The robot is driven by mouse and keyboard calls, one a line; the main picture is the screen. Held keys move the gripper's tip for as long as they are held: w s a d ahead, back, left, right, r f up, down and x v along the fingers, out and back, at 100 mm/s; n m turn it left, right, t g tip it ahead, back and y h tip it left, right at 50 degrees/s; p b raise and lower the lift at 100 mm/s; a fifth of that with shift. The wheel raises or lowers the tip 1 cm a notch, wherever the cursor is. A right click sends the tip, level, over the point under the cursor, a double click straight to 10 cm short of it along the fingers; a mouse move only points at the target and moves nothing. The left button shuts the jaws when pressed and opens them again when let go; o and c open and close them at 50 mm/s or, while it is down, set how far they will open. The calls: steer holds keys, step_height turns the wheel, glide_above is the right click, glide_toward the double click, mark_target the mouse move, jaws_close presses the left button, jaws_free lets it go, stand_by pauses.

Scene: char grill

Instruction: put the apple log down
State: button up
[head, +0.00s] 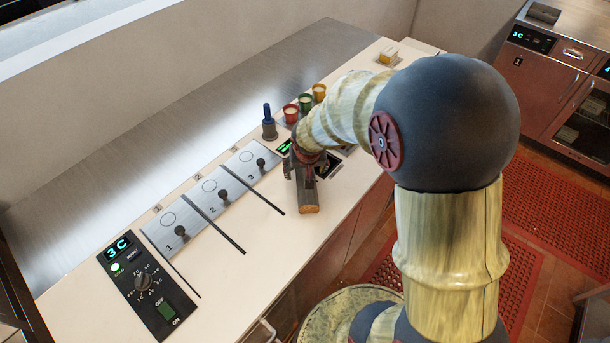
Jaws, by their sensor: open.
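The apple log (308,194) is a short brown piece of wood with a paler cut end facing me. It lies on the cream counter top (300,255), close to the front edge and right of the third slot. My gripper (303,180) is directly over the log, pointing down, with its fingers around the log's far part. The jaws are open. My wrist hides the log's far end, and I cannot tell whether the fingers touch it.
A control panel (146,283) with a knob is at the front left. Several levers and slots line the counter. Bare counter lies left of the log.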

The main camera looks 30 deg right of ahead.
steer(key=x, duration=0.2)
steer(key=shift+w+f, duration=0.15)
steer(key=shift+f, duration=0.2)
steer(key=shift+r, duration=0.1)
steer(key=c, duration=1.6)
jaws_close()
steer(key=shift+r, duration=0.1)
